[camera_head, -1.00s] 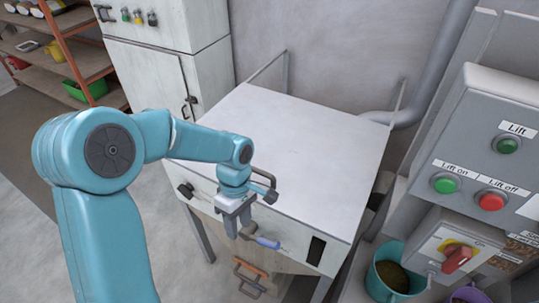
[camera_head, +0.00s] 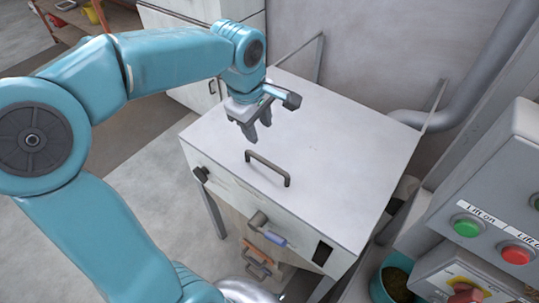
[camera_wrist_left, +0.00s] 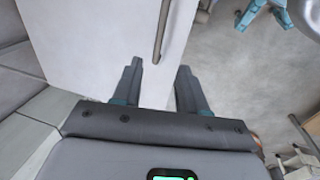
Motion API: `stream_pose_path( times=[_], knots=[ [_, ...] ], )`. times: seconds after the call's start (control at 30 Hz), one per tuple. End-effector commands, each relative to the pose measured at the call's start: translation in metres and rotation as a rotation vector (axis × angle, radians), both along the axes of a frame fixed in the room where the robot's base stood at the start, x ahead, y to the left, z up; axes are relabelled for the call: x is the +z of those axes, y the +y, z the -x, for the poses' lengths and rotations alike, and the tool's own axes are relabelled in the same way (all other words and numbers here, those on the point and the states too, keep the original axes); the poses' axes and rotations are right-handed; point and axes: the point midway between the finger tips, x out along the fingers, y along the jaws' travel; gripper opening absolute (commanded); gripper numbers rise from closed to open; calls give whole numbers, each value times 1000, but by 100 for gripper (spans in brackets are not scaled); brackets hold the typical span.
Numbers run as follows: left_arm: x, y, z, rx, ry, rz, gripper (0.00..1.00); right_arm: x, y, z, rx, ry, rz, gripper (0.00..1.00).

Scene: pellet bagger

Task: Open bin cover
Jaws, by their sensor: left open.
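The bin cover (camera_head: 335,135) is a flat, light grey lid lying closed on the bin. Its dark bar handle (camera_head: 267,168) stands near the front edge. In the left wrist view the cover (camera_wrist_left: 95,45) fills the left middle, and the handle (camera_wrist_left: 161,30) runs up from between the fingers, beyond their tips. My left gripper (camera_head: 257,135) is above the cover, behind and slightly left of the handle, with its fingers apart and empty. It also shows in the left wrist view (camera_wrist_left: 158,75). My right gripper is not in view.
A control panel (camera_head: 490,215) with green and red buttons stands at right. A teal bucket (camera_head: 385,285) is below it. A pipe (camera_head: 480,70) runs behind.

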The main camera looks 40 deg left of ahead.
Motion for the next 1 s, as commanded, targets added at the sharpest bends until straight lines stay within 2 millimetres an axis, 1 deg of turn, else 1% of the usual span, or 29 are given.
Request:
stream_pose_path(
  times=[0.03, 0.4, 0.5, 0.6, 0.7, 0.8, 1.0],
  knots=[
    [-11, 0, 0, 1, 7, 1, 42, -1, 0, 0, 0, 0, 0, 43],
    [-97, 1, -19, -4, 9, 3, 42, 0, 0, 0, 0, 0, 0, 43],
    [-116, 2, -25, -5, 8, 3, 42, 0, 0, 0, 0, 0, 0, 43],
    [-132, 2, -29, -4, 6, 2, 42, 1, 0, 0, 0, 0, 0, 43],
    [-141, 3, -32, -5, 5, 2, 42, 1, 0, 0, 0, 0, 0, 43],
    [-146, 3, -33, -4, 3, 2, 42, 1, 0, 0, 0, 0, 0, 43],
    [-147, 3, -33, -4, 2, 1, 42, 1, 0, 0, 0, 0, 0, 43]
  ],
)
